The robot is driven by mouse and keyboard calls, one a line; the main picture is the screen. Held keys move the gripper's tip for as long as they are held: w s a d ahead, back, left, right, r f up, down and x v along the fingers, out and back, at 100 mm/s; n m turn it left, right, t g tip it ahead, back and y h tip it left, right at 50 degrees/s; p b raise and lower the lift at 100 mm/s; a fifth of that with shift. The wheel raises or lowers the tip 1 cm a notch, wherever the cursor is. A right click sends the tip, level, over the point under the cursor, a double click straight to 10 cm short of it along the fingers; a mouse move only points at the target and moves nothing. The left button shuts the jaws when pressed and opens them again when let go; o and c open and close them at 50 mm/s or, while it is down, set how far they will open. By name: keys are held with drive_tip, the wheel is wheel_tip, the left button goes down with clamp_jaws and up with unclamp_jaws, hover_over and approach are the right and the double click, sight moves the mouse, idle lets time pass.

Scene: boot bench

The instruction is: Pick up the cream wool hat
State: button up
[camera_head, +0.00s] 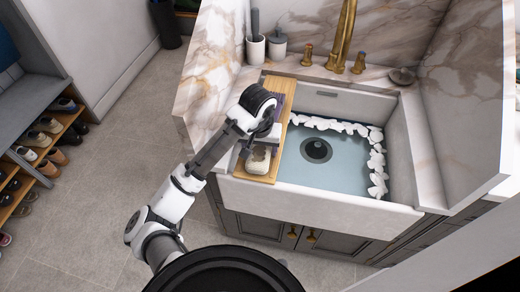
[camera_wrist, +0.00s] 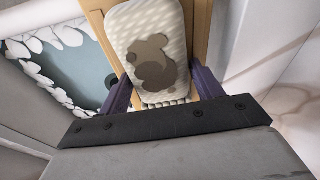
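A cream, ribbed, rounded-oblong thing with a brown bear-shaped patch (camera_wrist: 128,22) lies on a wooden board (camera_wrist: 202,25) in the wrist view. It may be the cream wool hat, but I cannot tell for sure. In the head view a cream thing with a dark patch (camera_head: 258,160) lies at the near end of the board (camera_head: 249,178). My gripper (camera_wrist: 163,78) is open, with its purple fingers apart on either side of the thing's near end. I cannot tell whether they touch it. In the head view my wrist hides part of the board.
The board lies across the left side of a white sink (camera_head: 310,200) with pale blue water, white foam and a dark drain (camera_head: 316,150). A brass tap (camera_head: 342,40) and dispensers (camera_head: 277,45) stand behind. A shoe rack (camera_head: 45,165) is at far left.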

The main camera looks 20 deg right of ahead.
drive_tip(key=c, duration=0.6)
drive_tip(key=shift+o, duration=0.2)
drive_tip(key=shift+r, duration=0.1)
